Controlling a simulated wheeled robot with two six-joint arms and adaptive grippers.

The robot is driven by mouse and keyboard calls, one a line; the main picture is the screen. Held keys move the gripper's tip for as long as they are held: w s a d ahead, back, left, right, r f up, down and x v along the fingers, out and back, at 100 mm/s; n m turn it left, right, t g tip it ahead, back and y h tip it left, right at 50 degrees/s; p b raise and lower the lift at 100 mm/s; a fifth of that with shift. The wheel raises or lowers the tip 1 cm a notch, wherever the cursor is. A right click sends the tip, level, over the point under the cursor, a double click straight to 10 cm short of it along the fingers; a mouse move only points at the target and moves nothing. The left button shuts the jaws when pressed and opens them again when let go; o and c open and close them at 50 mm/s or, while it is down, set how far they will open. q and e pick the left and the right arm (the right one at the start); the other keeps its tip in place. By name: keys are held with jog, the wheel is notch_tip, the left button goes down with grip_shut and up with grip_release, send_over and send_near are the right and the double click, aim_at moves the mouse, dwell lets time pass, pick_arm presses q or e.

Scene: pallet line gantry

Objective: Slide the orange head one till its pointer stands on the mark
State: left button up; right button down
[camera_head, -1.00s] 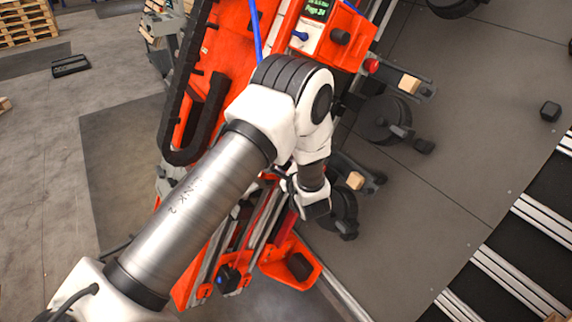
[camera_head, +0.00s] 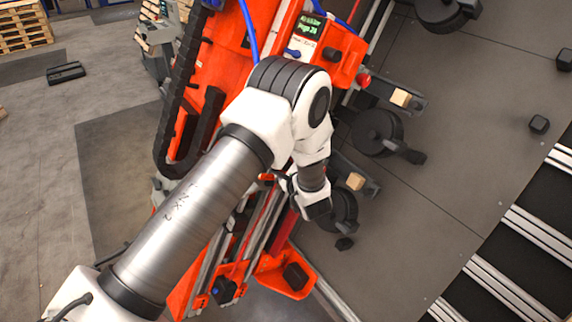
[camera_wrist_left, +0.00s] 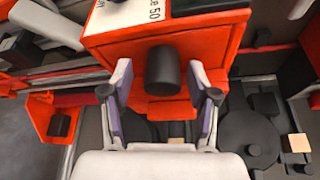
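The orange head (camera_wrist_left: 205,45) with a dark round knob (camera_wrist_left: 163,72) fills the upper middle of the left wrist view. Its display is cut off by the top edge. In the head view my arm hides most of this head; its wood block (camera_head: 355,181) and dark wheel (camera_head: 340,211) show beside my wrist. My left gripper (camera_wrist_left: 165,100) is open, one finger on each side of the knob, with visible gaps. In the head view my left gripper (camera_head: 314,207) points down, its fingers hardly visible. I cannot make out the pointer or the mark. My right gripper is not in view.
Another orange head with a lit display (camera_head: 310,25) and black knob (camera_head: 330,54) stands farther up the gantry. An orange tray-like part (camera_head: 270,285) sits at the lower end of the rails.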

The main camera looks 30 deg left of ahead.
pick_arm(q)
jog(key=v, duration=0.7)
jog(key=shift+s+d, duration=0.2)
jog(key=shift+d, duration=0.05)
jog(key=shift+a, duration=0.1)
